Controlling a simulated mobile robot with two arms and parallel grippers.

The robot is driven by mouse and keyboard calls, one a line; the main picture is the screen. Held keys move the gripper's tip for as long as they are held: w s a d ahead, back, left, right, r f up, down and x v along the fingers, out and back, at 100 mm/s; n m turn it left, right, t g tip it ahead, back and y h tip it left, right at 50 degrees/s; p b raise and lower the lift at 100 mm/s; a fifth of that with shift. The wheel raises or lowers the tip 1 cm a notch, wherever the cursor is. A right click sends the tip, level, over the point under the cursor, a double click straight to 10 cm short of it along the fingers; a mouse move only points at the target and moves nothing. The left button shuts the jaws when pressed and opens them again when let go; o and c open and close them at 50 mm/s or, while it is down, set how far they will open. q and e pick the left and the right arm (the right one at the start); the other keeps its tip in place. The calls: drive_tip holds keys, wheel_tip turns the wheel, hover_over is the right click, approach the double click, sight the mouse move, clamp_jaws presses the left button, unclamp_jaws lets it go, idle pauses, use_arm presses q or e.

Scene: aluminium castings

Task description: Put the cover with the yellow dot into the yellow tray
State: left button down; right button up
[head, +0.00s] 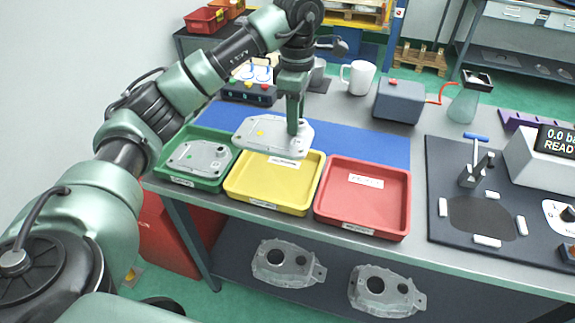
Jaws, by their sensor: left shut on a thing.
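The cover with the yellow dot (272,133) is a flat grey metal plate. My left gripper (293,128) is shut on it near its right side and holds it above the back part of the yellow tray (265,206). The yellow tray stands on the table between a green and a red tray, with a white label inside and one on its front. The part of its inside that shows is empty; the cover hides its back edge. My right gripper is not in view.
The green tray (194,184) at left holds another grey cover (198,155). The red tray (360,222) at right is empty. A blue mat (375,149) lies behind the trays. A white mug (358,77) and a grey crank box (398,101) stand farther back. A black fixture board (440,160) lies right.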

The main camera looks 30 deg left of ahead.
use_arm(q)
wheel_tip(320, 180, down, 4)
drive_tip(key=shift+s+f+p, duration=0.1)
drive_tip(key=shift+f+p, duration=0.15)
drive_tip(key=shift+p, duration=0.15)
wheel_tip(320, 180, down, 4)
drive_tip(key=shift+d+f+p, duration=0.1)
drive_tip(key=shift+f+p, duration=0.05)
drive_tip(key=shift+p, duration=0.15)
drive_tip(key=shift+f, duration=0.3)
wheel_tip(320, 180, down, 4)
drive_tip(key=shift+f+p, duration=0.15)
drive_tip(key=shift+p, duration=0.2)
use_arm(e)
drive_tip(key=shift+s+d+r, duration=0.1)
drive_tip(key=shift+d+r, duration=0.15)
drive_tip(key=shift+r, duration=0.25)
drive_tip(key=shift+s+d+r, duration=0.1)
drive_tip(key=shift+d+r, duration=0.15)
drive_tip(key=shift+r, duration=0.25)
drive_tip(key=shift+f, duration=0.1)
use_arm(q)
drive_tip(key=c, duration=1.1)
unclamp_jaws()
drive_tip(key=shift+f, duration=0.15)
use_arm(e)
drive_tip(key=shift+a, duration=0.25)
